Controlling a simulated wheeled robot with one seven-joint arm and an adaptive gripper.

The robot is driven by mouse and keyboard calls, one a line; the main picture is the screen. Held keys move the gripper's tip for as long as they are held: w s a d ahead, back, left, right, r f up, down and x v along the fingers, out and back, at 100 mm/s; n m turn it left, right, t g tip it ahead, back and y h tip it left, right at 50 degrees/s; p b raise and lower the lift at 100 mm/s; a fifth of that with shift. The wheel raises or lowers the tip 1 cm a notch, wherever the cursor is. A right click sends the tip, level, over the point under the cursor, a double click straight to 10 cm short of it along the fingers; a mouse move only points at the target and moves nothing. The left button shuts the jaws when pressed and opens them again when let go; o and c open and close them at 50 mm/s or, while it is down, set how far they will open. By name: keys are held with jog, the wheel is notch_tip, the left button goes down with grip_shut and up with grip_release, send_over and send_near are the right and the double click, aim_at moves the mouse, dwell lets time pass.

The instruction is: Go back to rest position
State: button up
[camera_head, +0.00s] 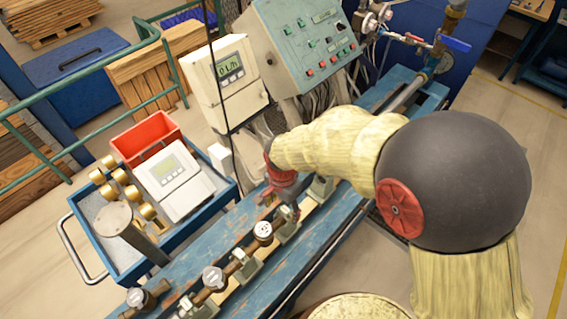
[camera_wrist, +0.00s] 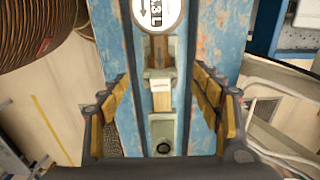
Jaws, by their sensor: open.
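My gripper (camera_wrist: 161,112) is open in the wrist view, with its yellow-padded fingers apart on both sides of the bench rail. A fitting and clamp block lie between and below the fingers, and nothing is held. A round white-faced meter (camera_wrist: 158,12) is cut off at the top of the wrist view. In the head view my arm reaches from the right over the blue test bench (camera_head: 240,243), and its end is above the far part of the pipe line. The gripper's fingers are mostly hidden there. Several meters, such as one near the front (camera_head: 213,277), sit in the line.
A blue cart (camera_head: 112,252) at the left carries a red bin (camera_head: 146,137), a white display unit (camera_head: 174,185) and brass parts. A control panel (camera_head: 302,45) and a white flow display box (camera_head: 228,82) stand behind. A valve with a blue handle (camera_head: 455,43) is at the back. Floor at right is clear.

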jog(key=shift+w+d+r, duration=0.15)
jog(key=shift+r, duration=0.1)
jog(key=s+d+r+n+t+b, duration=0.1)
jog(key=d+r+n+t+b, duration=0.15)
jog(key=d+r+b, duration=0.5)
jog(key=s+d+r+n+t+b, duration=0.3)
jog(key=s+d+r+n, duration=0.3)
jog(key=s+d, duration=0.5)
jog(key=shift+s+d+r+b, duration=0.2)
jog(key=shift+d+r+b, duration=0.3)
jog(key=shift+d+r, duration=0.15)
jog(key=shift+c, duration=0.2)
